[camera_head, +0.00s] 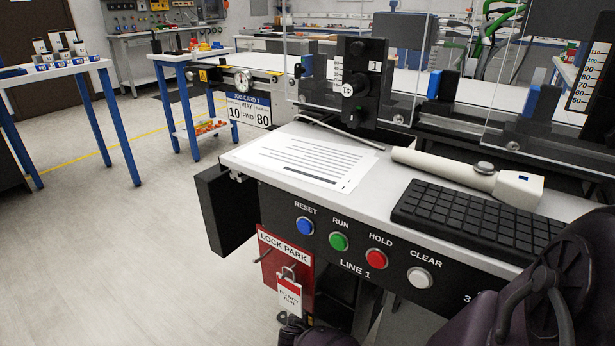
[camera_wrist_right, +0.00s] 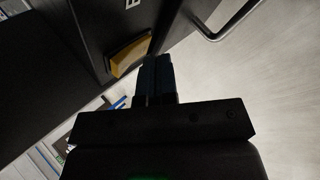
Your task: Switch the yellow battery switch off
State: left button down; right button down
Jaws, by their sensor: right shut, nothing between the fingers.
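In the right wrist view, a yellow switch (camera_wrist_right: 130,54) is set in a dark panel (camera_wrist_right: 92,30). It looks like a tilted rocker, but I cannot tell which position it is in. My right gripper (camera_wrist_right: 157,62) is shut and empty. Its fingertips are close beside the right end of the switch; I cannot tell whether they touch it. The switch does not show in the head view. My dark purple right arm (camera_head: 560,285) fills the lower right there. My left gripper is not in view.
A bent metal bar (camera_wrist_right: 214,32) sticks out right of the switch. In the head view, a console (camera_head: 355,235) carries coloured buttons, a keyboard (camera_head: 475,215), a paper sheet (camera_head: 305,160) and a handheld device (camera_head: 465,175). A red lock board (camera_head: 270,258) hangs below. Floor at left is clear.

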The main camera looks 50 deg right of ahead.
jog(key=shift+a, duration=0.15)
jog(key=shift+a+r, duration=0.1)
jog(key=shift+a, duration=0.55)
jog(key=shift+s+a+r+p, duration=0.15)
jog(key=shift+a+p, duration=0.1)
jog(key=shift+a, duration=1)
jog(key=shift+s+a+r+p, duration=0.1)
jog(key=shift+a+r+p, duration=0.1)
jog(key=shift+a, duration=1)
